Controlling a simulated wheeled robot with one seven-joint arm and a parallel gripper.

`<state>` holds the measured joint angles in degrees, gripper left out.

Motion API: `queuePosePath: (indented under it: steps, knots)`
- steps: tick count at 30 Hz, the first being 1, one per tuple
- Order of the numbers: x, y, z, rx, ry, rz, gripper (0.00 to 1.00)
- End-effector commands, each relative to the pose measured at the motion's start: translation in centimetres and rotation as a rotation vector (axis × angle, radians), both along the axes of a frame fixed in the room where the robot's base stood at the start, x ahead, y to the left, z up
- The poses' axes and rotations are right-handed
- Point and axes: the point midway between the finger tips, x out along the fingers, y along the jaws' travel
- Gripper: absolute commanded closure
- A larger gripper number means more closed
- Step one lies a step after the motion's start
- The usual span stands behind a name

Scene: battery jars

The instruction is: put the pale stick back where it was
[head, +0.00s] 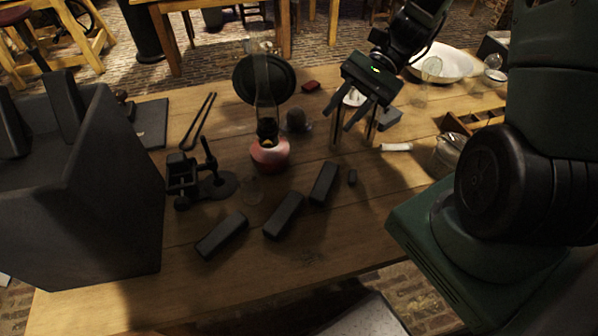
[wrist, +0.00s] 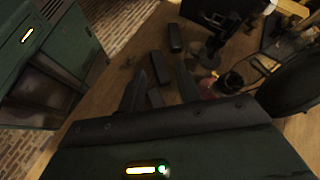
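The pale stick (head: 396,147) seems to be the short, whitish piece lying on the wooden table, right of my gripper in the head view. I do not make it out in the wrist view. My gripper (head: 356,125) points down above the far middle of the table, its fingers apart and nothing visible between them. In the wrist view the two dark fingers of my gripper (wrist: 158,78) also stand apart, with bare table and dark blocks beyond. I cannot tell where the stick stood before.
Three dark blocks (head: 285,215) lie near the front edge. A red-based lamp (head: 269,154) stands left of my gripper, with dark tongs and a clamp-like stand (head: 182,178) further left. A glass jar (head: 447,152), a wooden compartment tray (head: 457,124) and a white bowl (head: 445,66) are at right.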

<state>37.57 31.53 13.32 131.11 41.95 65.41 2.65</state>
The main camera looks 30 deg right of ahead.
Motion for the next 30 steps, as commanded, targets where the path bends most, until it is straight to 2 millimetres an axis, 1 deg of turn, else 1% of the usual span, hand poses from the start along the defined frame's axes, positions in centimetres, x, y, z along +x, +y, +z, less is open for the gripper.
queuePosePath:
  steps: [1,3,6,8,12,15,18,21,25,30]
  knots:
    - [-0.9,2.5,0.6,-0.067,-0.049,0.141,0.66]
    - [-2.3,5.1,1.0,-0.151,-0.121,0.318,0.66]
    - [-4.5,8.1,1.5,-0.259,-0.244,0.567,0.66]
    - [-5.7,9.7,1.9,-0.317,-0.330,0.714,0.66]
    - [-8.5,12.8,2.9,-0.427,-0.561,1.043,0.66]
    - [-10.2,14.7,3.6,-0.477,-0.732,1.245,0.66]
    - [-11.5,16.0,4.3,-0.504,-0.877,1.394,0.66]
    - [-12.3,16.9,4.8,-0.515,-0.979,1.490,0.66]
    - [-12.8,17.4,5.1,-0.520,-1.038,1.542,0.66]
    - [-12.8,17.4,5.1,-0.520,-1.042,1.545,0.66]
